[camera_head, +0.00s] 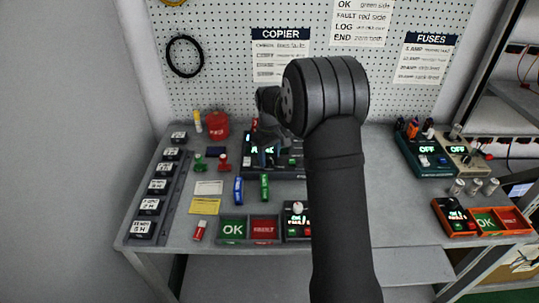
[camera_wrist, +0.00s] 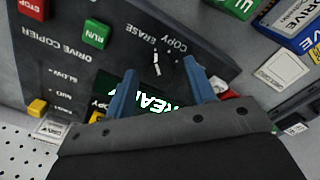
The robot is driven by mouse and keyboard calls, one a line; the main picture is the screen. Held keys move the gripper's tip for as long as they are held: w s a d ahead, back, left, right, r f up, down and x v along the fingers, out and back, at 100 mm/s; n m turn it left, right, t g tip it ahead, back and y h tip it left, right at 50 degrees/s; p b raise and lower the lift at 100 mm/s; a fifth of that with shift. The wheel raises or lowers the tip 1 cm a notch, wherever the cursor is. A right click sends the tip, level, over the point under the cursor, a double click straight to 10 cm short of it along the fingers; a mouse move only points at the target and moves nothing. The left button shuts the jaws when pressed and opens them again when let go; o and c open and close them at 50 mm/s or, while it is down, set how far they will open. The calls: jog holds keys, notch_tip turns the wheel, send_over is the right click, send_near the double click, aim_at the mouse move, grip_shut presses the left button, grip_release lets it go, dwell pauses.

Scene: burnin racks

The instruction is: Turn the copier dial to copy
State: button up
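The drive copier (camera_head: 288,172) stands at the back middle of the bench, partly hidden behind my arm. In the wrist view its dark panel (camera_wrist: 62,50) appears upside down, with COPY and ERASE labels beside a small dark dial (camera_wrist: 157,66) with a white mark. I cannot tell clearly which label the mark points at. My gripper's two blue fingers (camera_wrist: 159,67) are apart, one on each side of the dial; contact is not visible. A lit green display, seemingly reading READY, shows between the fingers. In the head view my gripper (camera_head: 268,146) is over the copier.
The copier panel also has a green RUN button (camera_wrist: 95,34), a red STOP button (camera_wrist: 32,8) and a yellow button (camera_wrist: 37,107). Blue (camera_head: 238,190) and green (camera_head: 265,187) drives stand in front. OK (camera_head: 232,229) and FAULT (camera_head: 264,229) trays lie at the front edge.

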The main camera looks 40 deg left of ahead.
jog(key=c, duration=0.9)
jog(key=shift+o, duration=0.2)
jog(key=shift+m, duration=0.4)
jog(key=m, duration=0.3)
jog(key=shift+m, duration=2.5)
jog(key=o, duration=1)
